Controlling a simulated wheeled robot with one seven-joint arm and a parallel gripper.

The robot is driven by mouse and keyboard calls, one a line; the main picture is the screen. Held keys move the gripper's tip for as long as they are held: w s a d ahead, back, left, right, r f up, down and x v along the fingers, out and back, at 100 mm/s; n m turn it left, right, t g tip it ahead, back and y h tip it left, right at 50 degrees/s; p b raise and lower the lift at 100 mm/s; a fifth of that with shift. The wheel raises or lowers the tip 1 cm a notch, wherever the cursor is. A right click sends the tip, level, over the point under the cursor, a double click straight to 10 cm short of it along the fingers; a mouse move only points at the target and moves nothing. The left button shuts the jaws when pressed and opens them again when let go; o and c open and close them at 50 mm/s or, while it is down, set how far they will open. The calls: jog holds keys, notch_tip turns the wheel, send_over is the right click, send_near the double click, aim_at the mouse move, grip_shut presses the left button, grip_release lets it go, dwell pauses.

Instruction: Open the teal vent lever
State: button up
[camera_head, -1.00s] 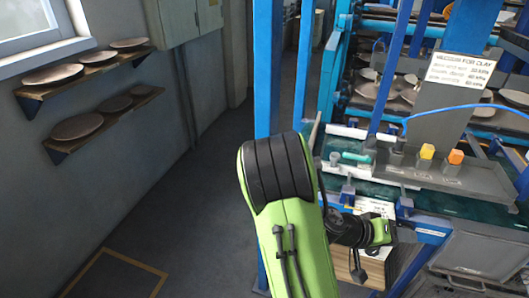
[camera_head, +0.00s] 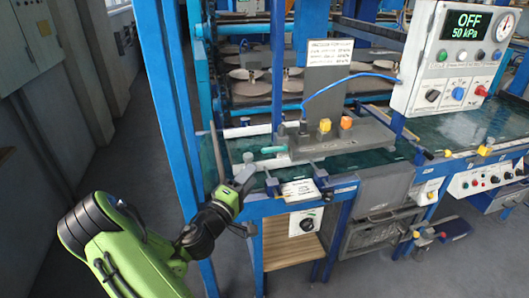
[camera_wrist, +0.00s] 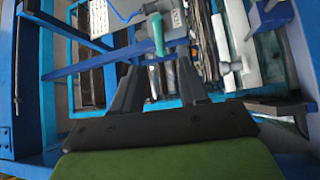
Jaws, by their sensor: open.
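The teal vent lever (camera_head: 273,149) lies roughly level in the head view, beside a grey fixture on the green bench top. In the wrist view the teal lever (camera_wrist: 156,35) shows ahead of the fingers, in line with the gap between them. My gripper (camera_head: 231,166) is at the left front edge of the bench, left of and a little below the lever in the head view. In the wrist view the two dark fingers of my gripper (camera_wrist: 159,76) are apart, with nothing visibly held. Contact with the lever cannot be seen.
The grey fixture (camera_head: 345,139) carries a yellow knob (camera_head: 325,125) and an orange knob (camera_head: 346,122). A blue post (camera_head: 177,110) stands left of the bench. A control box (camera_head: 452,60) reads OFF, 50 kPa. Floor at the left is clear.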

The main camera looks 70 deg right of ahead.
aim_at(275, 149)
jog(key=p+x, duration=0.2)
jog(key=x, duration=0.9)
jog(key=shift+d, duration=0.2)
jog(key=shift+c, duration=0.3)
grip_shut()
